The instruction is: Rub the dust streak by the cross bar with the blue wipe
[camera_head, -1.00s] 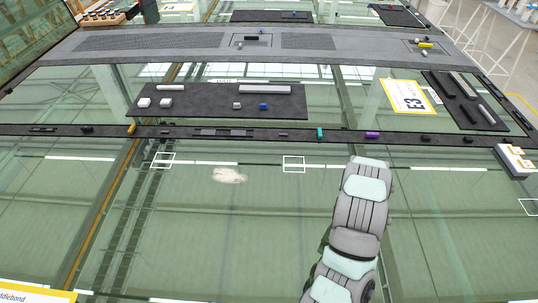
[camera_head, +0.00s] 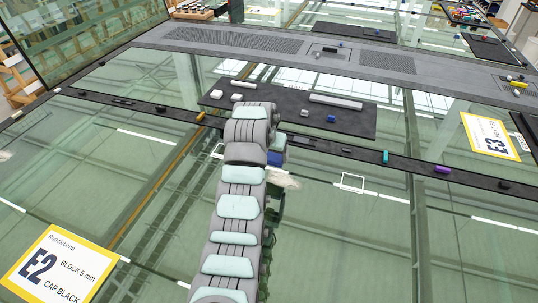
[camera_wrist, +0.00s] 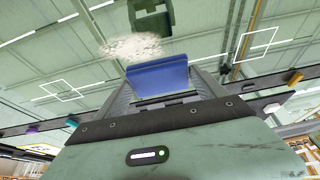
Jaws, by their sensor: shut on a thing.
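The pale dust streak (camera_head: 283,181) lies on the green glass just in front of the dark cross bar (camera_head: 340,151). In the wrist view the streak (camera_wrist: 132,46) shows above and slightly left of the wipe, uncovered. My gripper (camera_wrist: 157,82) is shut on the blue wipe (camera_wrist: 157,77), a flat blue piece held across the fingertips. In the head view the wipe (camera_head: 276,158) shows beside my arm, close to the streak. My gripper's fingers are mostly hidden behind my arm there. I cannot tell whether the wipe touches the glass.
A dark tray (camera_head: 270,110) with small blocks lies beyond the bar. Small pieces, among them a teal one (camera_head: 385,157) and a purple one (camera_head: 441,169), sit on the bar. A white square outline (camera_head: 353,183) is right of the streak. Another pale patch (camera_head: 5,155) shows at the left edge.

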